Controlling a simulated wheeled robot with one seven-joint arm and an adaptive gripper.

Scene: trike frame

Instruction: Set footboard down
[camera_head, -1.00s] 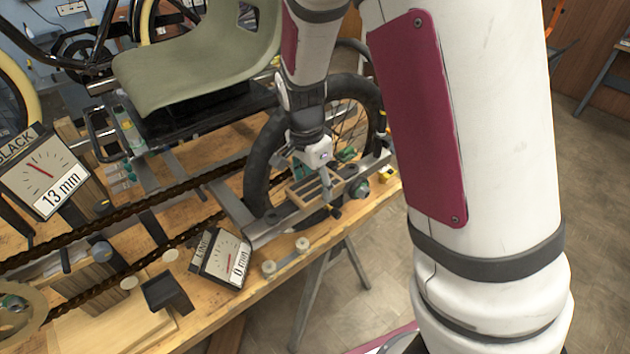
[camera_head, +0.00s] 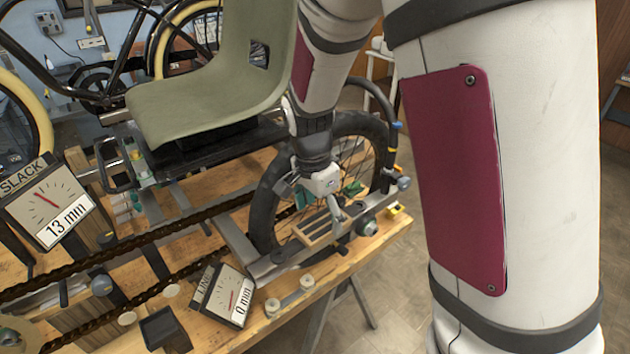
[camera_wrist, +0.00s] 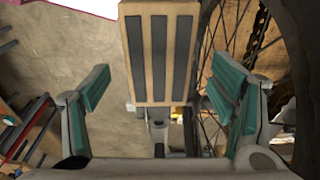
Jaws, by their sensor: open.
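The footboard (camera_wrist: 160,55) is a pale wooden board with dark strips, and it fills the upper middle of the wrist view. In the head view the footboard (camera_head: 314,231) lies at the metal rail (camera_head: 272,263) beside the black wheel. My gripper (camera_wrist: 163,92) is open, with one teal-padded finger on each side of the board and a visible gap on both sides. In the head view my gripper (camera_head: 322,195) is just above and behind the footboard, and its fingertips are partly hidden.
The spoked wheel (camera_head: 265,195) stands close beside my gripper. A green seat (camera_head: 205,95) is to the left. Two dial gauges, reading 13 mm (camera_head: 50,205) and 0 mm (camera_head: 228,295), stand on the wooden bench. Open floor lies beyond the bench's right edge.

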